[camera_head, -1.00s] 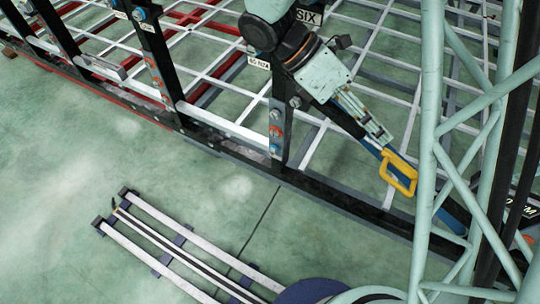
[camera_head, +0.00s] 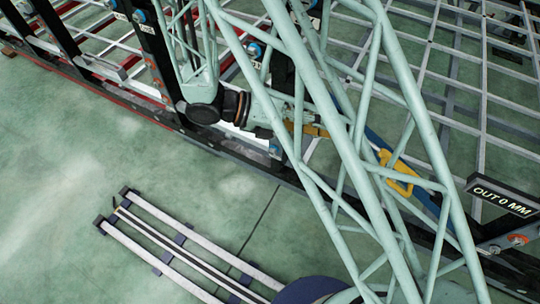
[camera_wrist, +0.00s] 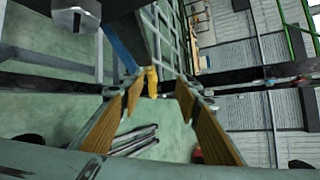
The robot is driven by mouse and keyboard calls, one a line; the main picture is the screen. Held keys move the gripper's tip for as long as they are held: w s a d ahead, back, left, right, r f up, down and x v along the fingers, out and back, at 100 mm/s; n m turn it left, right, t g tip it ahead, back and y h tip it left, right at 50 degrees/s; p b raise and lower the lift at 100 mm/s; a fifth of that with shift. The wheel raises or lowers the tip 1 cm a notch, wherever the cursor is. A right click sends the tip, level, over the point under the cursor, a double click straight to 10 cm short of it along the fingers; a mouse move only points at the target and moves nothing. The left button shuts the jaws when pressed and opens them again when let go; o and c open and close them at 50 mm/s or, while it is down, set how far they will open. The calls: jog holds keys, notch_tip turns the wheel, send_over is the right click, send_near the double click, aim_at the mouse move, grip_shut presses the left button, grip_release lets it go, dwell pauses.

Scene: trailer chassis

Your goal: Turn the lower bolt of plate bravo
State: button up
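My gripper (camera_wrist: 158,88) is open and empty in the wrist view, its two brown-padded fingers well apart. In the head view my gripper (camera_head: 308,128) lies behind the lattice of my arm, beside the dark upright post. A large grey bolt head (camera_wrist: 76,17) shows at the top left of the wrist view, apart from the fingers. I cannot tell which bolt it is or read a plate name. In the head view the post's bolted plate is mostly hidden by my arm.
A yellow handle (camera_head: 397,172) sits on a blue bar at right; it also shows in the wrist view (camera_wrist: 152,80). A sign (camera_head: 502,201) reads "OUT 0 MM". A dark chassis rail runs below the posts. A low rack (camera_head: 185,245) lies on the open green floor.

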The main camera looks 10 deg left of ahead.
aim_at(272, 153)
jog(key=s+a+f+n+t+y+p, duration=0.1)
jog(key=s+a+f+n+t+y, duration=0.2)
jog(key=a+f+n+t, duration=0.4)
jog(key=s+a+f+n+t+y+p, duration=0.2)
jog(key=s+a+f+n+t+y, duration=0.2)
jog(key=a+f+n, duration=1.1)
notch_tip(272, 153, down, 7)
jog(key=n+t+y, duration=0.1)
jog(key=n+t, duration=0.2)
jog(key=n, duration=0.3)
jog(key=shift+s+n+p, duration=0.15)
jog(key=shift+n+p, duration=0.15)
jog(key=shift+n, duration=0.1)
jog(key=shift+r, duration=0.1)
jog(key=shift+b+x, duration=0.55)
jog(key=shift+x, duration=6.3)
